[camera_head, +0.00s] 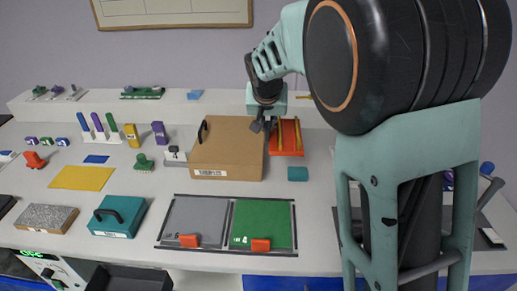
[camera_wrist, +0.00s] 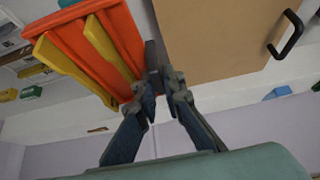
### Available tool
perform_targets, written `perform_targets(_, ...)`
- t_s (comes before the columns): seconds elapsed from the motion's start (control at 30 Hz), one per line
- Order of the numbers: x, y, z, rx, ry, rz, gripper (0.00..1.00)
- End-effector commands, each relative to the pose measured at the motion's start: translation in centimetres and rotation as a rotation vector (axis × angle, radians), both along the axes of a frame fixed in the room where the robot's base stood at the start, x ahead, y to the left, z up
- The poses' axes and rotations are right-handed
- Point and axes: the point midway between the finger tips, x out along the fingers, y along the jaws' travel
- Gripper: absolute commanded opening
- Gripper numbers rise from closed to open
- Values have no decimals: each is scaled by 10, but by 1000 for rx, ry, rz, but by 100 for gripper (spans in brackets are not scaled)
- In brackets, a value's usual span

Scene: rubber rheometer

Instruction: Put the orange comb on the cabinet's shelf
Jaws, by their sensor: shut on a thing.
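My gripper (camera_head: 263,122) reaches down beside a brown box-like body. In the wrist view my fingers (camera_wrist: 157,72) are close together at the edge of an orange slotted piece with yellow bars.
A teal case (camera_head: 119,222) with a handle stands at the front left. Grey (camera_head: 192,217) and green (camera_head: 262,220) panels lie in front, each with an orange piece. A small teal block (camera_head: 298,174) lies at right. A white ledge (camera_head: 205,108) runs along the back.

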Motion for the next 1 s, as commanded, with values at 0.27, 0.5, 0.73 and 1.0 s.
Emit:
perform_targets(0.27, 42, -36, -23, -1, 2, -7, 0)
perform_targets(0.5, 81, -67, -60, -1, 3, -3, 0)
perform_targets(0.73, 99, -79, -86, 0, 0, 0, 0)
perform_targets(1.0, 107, -86, -107, -1, 3, 1, 0)
